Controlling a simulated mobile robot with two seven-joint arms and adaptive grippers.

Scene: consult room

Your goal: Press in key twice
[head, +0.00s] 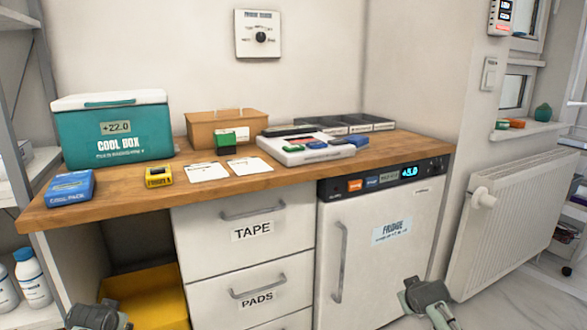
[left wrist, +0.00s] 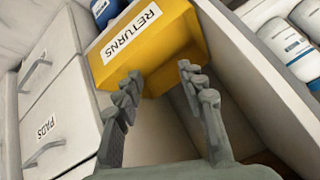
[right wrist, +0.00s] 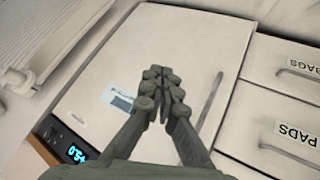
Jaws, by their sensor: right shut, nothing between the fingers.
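The fridge (head: 370,255) stands under the right end of the wooden counter. The key lettering is too small to read. My right gripper (head: 438,314) is shut and empty, low in front of the fridge. In the right wrist view its fingertips (right wrist: 163,82) are before the fridge door, apart from the strip. My left gripper (left wrist: 158,80) is open and empty, near the yellow returns bin (left wrist: 165,50).
The counter (head: 300,178) bears a cool box (head: 112,130), a cold pack (head: 70,188), a yellow device (head: 158,177), cards, a cardboard box and trays. Drawers (head: 245,250) stand left of the fridge. A radiator (head: 515,220) is at right.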

